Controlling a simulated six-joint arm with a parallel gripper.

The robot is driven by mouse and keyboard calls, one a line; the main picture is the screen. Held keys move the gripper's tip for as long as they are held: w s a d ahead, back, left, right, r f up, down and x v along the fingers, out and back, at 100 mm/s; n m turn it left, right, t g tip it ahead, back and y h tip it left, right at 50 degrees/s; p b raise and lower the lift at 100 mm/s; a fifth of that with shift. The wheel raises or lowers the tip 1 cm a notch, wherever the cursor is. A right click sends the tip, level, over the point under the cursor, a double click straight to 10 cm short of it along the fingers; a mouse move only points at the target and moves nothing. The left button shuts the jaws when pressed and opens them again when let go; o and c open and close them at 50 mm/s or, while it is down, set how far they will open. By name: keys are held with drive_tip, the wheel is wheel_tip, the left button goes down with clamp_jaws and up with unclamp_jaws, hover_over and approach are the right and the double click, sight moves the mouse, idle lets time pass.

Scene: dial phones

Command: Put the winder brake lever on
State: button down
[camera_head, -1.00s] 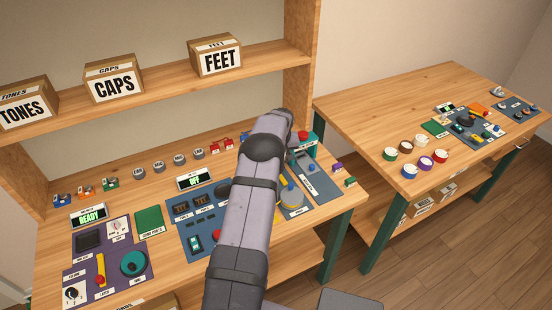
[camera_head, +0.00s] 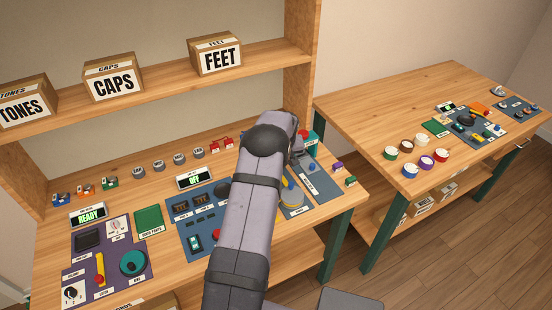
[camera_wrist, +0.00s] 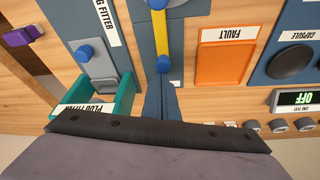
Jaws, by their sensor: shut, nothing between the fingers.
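A yellow lever (camera_wrist: 162,38) with a blue knob (camera_wrist: 163,63) shows at the top of the wrist view, over a blue-grey panel strip. I cannot read a label naming it as the winder brake lever. My gripper (camera_wrist: 161,80) is shut, with its two dark fingers together and nothing between them. In the wrist view its tips are just below the blue knob; I cannot tell whether they touch it. In the head view my arm hides the gripper and this lever.
Left of the fingers in the wrist view stands the teal plug fitter frame (camera_wrist: 125,92), with a blue knob (camera_wrist: 84,54) beside it. An orange fault tray (camera_wrist: 222,62) lies to the right. The second table (camera_head: 370,110) has free room at its back left.

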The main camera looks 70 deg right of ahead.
drive_tip(key=shift+s+a+f, duration=0.1)
drive_tip(key=shift+f, duration=0.15)
drive_tip(key=shift+w+d+b, duration=0.45)
drive_tip(key=shift+d+b, duration=0.05)
drive_tip(key=shift+d, duration=0.3)
drive_tip(key=shift+w+d+r+b, duration=0.15)
drive_tip(key=shift+w+d+b, duration=0.35)
drive_tip(key=shift+d, duration=0.45)
drive_tip(key=shift+w+d+r, duration=0.1)
drive_tip(key=shift+r, duration=0.25)
drive_tip(key=b+v, duration=0.3)
drive_tip(key=v, duration=0.6)
drive_tip(key=shift+r, duration=0.25)
